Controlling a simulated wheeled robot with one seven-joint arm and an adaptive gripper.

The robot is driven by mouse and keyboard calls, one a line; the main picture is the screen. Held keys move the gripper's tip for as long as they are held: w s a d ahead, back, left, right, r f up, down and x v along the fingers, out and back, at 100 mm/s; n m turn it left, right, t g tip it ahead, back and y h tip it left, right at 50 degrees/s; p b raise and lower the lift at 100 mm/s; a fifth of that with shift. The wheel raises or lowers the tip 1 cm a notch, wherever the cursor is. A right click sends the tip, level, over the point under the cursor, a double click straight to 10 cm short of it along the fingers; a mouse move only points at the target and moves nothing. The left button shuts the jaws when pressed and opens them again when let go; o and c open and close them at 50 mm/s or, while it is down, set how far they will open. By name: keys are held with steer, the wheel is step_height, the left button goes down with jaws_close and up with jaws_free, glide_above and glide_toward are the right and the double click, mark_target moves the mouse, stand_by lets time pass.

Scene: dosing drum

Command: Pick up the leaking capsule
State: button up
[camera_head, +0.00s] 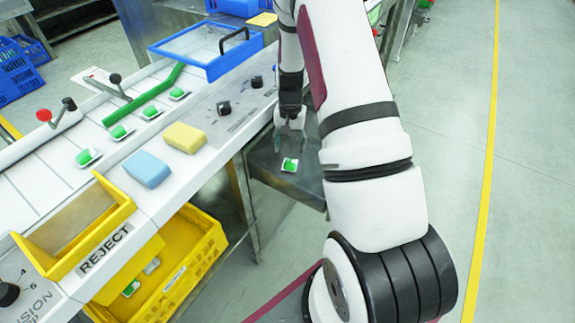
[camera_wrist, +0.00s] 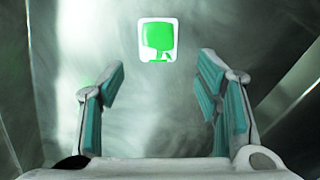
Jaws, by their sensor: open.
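A capsule (camera_head: 290,165), green on a white square base, lies on the dark metal shelf beside the line. In the wrist view the capsule (camera_wrist: 157,40) shows a green smear running down from its green body onto the white edge. My gripper (camera_head: 289,128) is just beyond the capsule in the head view, pointing down over the shelf. In the wrist view my gripper (camera_wrist: 163,95) has its teal-padded fingers wide apart with nothing between them. The capsule lies ahead of the fingertips, apart from them.
Several green capsules (camera_head: 121,132) lie along the white line. A blue sponge (camera_head: 147,169) and a yellow sponge (camera_head: 184,137) rest on its edge. A yellow REJECT chute (camera_head: 122,208) stands above a yellow crate (camera_head: 212,243) holding capsules. The metal shelf (camera_head: 262,172) has bare room around the capsule.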

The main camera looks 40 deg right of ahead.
mark_target(290, 162)
steer(key=f, duration=0.6)
steer(key=shift+s+f, duration=0.1)
steer(key=shift+s, duration=0.1)
steer(key=c, duration=0.8)
